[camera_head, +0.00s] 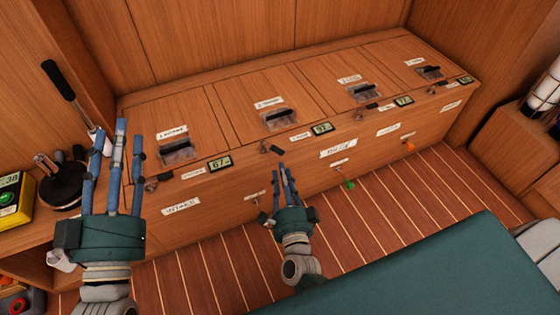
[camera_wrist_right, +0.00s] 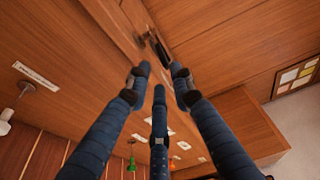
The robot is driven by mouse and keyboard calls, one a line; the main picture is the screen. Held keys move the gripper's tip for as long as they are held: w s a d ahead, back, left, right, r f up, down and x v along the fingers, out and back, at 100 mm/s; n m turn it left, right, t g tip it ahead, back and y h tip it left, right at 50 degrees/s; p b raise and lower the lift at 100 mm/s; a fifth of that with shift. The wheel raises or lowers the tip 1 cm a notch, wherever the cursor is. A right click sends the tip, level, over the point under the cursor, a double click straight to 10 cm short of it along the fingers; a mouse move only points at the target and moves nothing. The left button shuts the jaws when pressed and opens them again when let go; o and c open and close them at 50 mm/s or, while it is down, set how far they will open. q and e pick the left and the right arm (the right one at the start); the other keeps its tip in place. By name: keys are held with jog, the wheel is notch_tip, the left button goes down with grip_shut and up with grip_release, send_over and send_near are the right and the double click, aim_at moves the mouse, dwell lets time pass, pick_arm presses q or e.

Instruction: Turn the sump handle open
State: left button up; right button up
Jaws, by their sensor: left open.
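Four small dark levers sit along the upper front edge of the wooden locker: a left one (camera_head: 151,186), one near my right gripper (camera_head: 272,149), and two further right (camera_head: 372,106) (camera_head: 438,88). Lower on the front are stemmed handles, one green (camera_head: 349,184) and one orange (camera_head: 409,147). I cannot read which label says sump. My right gripper (camera_head: 284,170) is open and empty, its fingertips just below the second lever. That lever shows beyond the fingertips in the right wrist view (camera_wrist_right: 157,42). My left gripper (camera_head: 118,140) is open and empty, raised at the left.
The locker top (camera_head: 235,100) has several lids with recessed black latches. Small green displays (camera_head: 220,163) line its edge. A yellow box (camera_head: 14,200) and a black winch-like item (camera_head: 63,183) stand left. A green surface (camera_head: 430,270) fills the lower right. Striped floor (camera_head: 385,205) lies between.

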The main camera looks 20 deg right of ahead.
jog(key=shift+v, duration=2.3)
